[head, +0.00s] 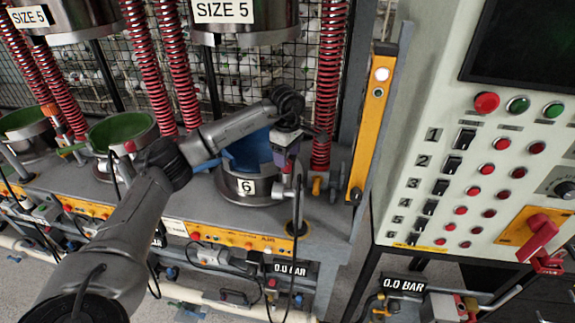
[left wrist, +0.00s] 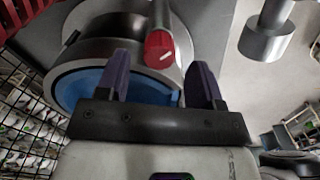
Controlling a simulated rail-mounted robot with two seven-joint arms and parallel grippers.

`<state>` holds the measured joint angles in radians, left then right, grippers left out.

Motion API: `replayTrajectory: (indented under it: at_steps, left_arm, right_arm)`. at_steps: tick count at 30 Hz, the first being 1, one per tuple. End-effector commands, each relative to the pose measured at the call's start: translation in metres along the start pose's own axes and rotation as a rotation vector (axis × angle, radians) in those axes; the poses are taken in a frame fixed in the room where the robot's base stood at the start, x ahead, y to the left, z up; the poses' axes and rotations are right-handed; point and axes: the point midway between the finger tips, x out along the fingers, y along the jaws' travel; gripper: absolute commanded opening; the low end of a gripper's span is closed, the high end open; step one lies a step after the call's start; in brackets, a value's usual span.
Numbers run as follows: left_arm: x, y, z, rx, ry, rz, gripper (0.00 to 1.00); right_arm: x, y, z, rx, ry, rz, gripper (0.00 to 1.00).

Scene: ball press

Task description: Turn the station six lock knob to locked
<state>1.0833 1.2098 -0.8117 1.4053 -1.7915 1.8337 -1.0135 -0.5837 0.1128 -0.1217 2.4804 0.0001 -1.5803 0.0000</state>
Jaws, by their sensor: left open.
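The station six cylinder (head: 225,185) is a metal ring with a blue inside and a white "6" label, standing on the grey bench. In the left wrist view its blue-lined ring (left wrist: 75,85) lies behind my fingers. The lock knob (left wrist: 159,48) is red with a white pointer mark and sits at the ring's side. My left gripper (left wrist: 160,66) is open, with one purple finger on each side of the knob and visible gaps to it. In the head view my left gripper (head: 289,150) hangs at the right side of station six and hides most of the knob. My right gripper is not in view.
A yellow upright post (head: 368,135) and a red spring (head: 327,85) stand close to the right of station six. A control panel (head: 470,190) with buttons and switches is farther right. Green-lined cylinders (head: 122,130) stand to the left.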

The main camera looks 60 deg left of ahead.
Motion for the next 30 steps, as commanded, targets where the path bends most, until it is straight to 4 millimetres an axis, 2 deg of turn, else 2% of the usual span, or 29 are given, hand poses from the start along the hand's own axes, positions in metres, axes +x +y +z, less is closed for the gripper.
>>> replayTrajectory:
  at_steps: [3,9,21,30]
  left_arm:
    - [0.016,0.0,0.0,0.0,0.001,-0.002,0.61]
    - [0.03,0.0,0.0,-0.001,0.0,0.0,0.61]
    - [0.033,0.0,0.0,-0.001,-0.001,0.001,0.6]
    - [0.033,0.0,0.0,-0.001,-0.001,0.001,0.31]
  right_arm:
    - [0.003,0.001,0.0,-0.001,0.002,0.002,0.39]
    - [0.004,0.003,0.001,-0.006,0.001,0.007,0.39]
    - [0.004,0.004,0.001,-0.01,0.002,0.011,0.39]
    - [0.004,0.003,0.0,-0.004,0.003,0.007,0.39]
